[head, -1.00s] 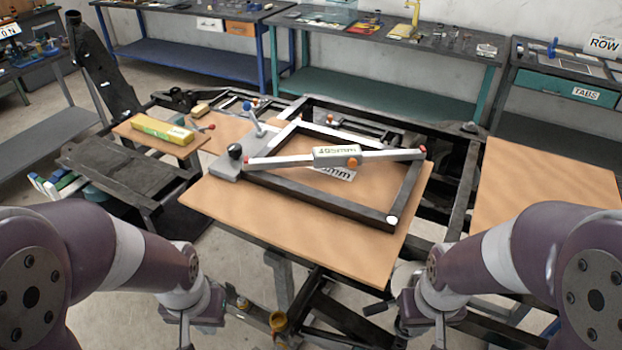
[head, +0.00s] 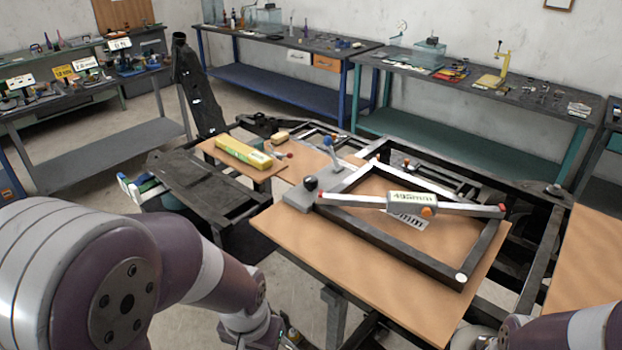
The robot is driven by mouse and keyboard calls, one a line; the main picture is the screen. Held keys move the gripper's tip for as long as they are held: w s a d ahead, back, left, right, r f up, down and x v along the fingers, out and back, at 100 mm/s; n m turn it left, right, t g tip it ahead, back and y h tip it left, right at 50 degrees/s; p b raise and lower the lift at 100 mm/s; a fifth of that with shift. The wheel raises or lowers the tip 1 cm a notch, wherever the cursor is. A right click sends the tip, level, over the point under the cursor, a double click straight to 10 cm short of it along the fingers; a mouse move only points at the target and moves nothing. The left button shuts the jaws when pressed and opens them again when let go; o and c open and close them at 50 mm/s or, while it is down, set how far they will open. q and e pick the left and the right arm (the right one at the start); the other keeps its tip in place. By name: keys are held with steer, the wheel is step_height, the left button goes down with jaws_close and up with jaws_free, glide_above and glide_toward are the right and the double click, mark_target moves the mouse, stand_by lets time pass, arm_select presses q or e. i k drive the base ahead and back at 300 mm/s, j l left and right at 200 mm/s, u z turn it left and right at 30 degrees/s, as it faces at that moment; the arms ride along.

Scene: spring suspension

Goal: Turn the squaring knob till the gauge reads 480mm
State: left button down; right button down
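A dark rectangular frame (head: 415,254) lies on a brown board (head: 310,243). A gauge bar (head: 468,209) lies across the frame from the block to a red tip at the right. Its display (head: 412,201) appears to read 495mm, though small. An orange knob (head: 428,211) is beside the display. Both my arms end at the lower picture edge, away from the knobs; neither gripper's fingers show.
A yellow-green box (head: 243,153) lies on a small board at the left, near a red-tipped lever (head: 288,156). Dark metal beams surround the boards. Another brown board (head: 590,262) is at the right. Workbenches (head: 460,105) line the back wall, with open floor before them.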

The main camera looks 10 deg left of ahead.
mark_target(310, 181)
steer(key=i+j, duration=0.15)
steer(key=j, duration=0.25)
steer(key=i+j+z, duration=0.1)
steer(key=j, duration=0.3)
steer(key=i+j, duration=0.25)
steer(key=j, duration=0.15)
steer(key=i+j+z, duration=0.1)
steer(key=j, duration=0.3)
steer(key=i+j, duration=0.2)
steer(key=j, duration=0.2)
steer(key=i+j+z, duration=0.1)
steer(key=j, duration=0.3)
steer(key=i+j, duration=0.15)
steer(key=j, duration=0.3)
